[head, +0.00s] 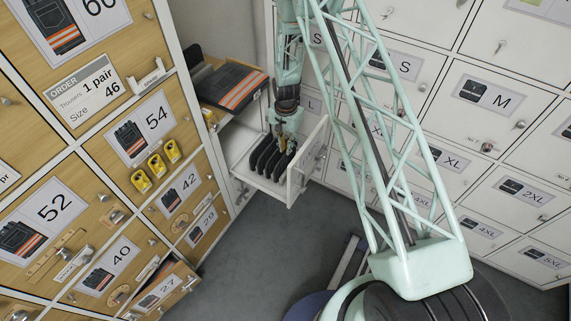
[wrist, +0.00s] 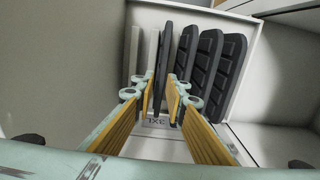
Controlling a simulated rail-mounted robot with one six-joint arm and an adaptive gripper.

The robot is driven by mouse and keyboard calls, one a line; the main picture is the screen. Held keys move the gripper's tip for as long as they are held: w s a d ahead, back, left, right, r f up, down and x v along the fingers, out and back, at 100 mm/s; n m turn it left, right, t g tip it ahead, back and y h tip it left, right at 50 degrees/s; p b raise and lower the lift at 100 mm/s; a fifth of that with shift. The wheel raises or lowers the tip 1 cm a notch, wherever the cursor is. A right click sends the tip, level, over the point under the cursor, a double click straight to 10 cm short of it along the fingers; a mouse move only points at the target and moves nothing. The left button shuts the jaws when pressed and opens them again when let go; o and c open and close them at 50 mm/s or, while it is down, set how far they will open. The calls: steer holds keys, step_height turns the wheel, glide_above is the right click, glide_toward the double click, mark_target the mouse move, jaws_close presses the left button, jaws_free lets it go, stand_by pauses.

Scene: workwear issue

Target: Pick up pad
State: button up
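Several dark ribbed pads (head: 266,156) stand on edge in a row in a pulled-out white drawer (head: 264,185). In the wrist view the black pads (wrist: 205,65) fan out on the right, with lighter grey plates (wrist: 137,50) on the left. My gripper (head: 286,142) points down into the drawer. In the wrist view its yellow-lined fingers (wrist: 161,98) are apart, on either side of one dark pad (wrist: 164,55). Firm contact on both sides does not show.
Wooden numbered lockers (head: 140,127) stand on the left, with an order card (head: 83,90) for trousers, size 46. Folded dark trousers (head: 232,86) with orange stripes lie on a shelf above the drawer. White lockers (head: 487,97) fill the right. Grey floor (head: 250,255) is clear below.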

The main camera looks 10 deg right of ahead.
mark_target(285, 154)
steer(key=shift+f, duration=0.1)
steer(key=shift+a+f+b, duration=0.1)
steer(key=shift+f+b, duration=0.3)
steer(key=shift+f, duration=2.1)
jaws_close()
steer(key=shift+r, duration=0.1)
steer(key=shift+r+p, duration=0.6)
steer(key=shift+r, duration=4.35)
